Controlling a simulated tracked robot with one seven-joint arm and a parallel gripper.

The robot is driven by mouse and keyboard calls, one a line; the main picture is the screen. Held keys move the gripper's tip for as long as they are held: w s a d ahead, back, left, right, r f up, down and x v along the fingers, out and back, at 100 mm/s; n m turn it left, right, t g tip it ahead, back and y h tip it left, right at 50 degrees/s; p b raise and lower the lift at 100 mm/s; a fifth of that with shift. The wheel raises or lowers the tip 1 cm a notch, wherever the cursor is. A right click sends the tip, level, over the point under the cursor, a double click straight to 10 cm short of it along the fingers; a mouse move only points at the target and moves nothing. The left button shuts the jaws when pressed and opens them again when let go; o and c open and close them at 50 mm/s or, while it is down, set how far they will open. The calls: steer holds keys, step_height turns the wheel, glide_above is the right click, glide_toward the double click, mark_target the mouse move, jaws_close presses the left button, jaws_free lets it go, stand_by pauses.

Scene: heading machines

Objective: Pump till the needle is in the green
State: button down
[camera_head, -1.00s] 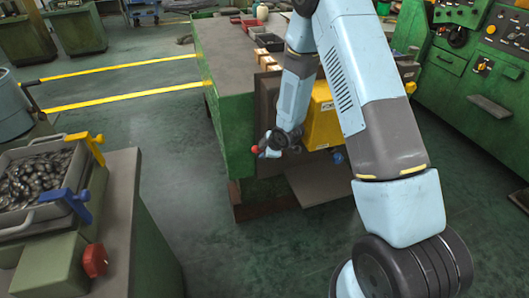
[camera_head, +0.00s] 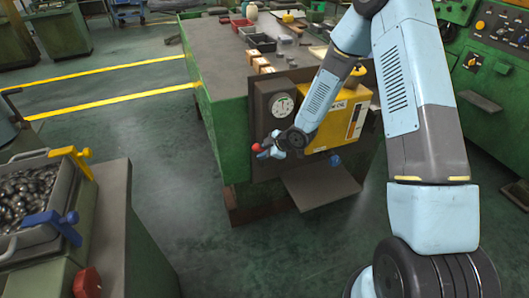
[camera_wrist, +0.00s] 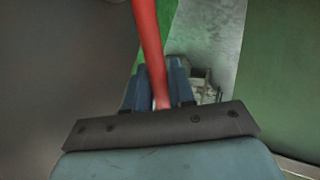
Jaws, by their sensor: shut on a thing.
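A yellow oil pump box (camera_head: 340,120) is mounted on the side of the green bench. A round white-faced gauge (camera_head: 282,105) sits on the dark panel to its left. Its needle and green zone are too small to read. My gripper (camera_head: 272,148) is below the gauge, with a red knob (camera_head: 256,147) just beyond its fingers. In the wrist view my gripper (camera_wrist: 158,88) is shut around a red lever (camera_wrist: 148,40), which runs up between the fingers. The lever's lower end is hidden by the gripper.
The green bench (camera_head: 215,90) carries bins and small blocks on top. A flat plate (camera_head: 320,184) juts out low beneath the pump. A tray of metal parts (camera_head: 55,160) stands on a cabinet at left. A green control machine (camera_head: 490,80) stands at right. Floor between is clear.

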steer(key=c, duration=1.1)
jaws_free()
steer(key=shift+s, duration=0.15)
steer(key=shift+o, duration=0.2)
steer(key=shift+d+r, duration=0.1)
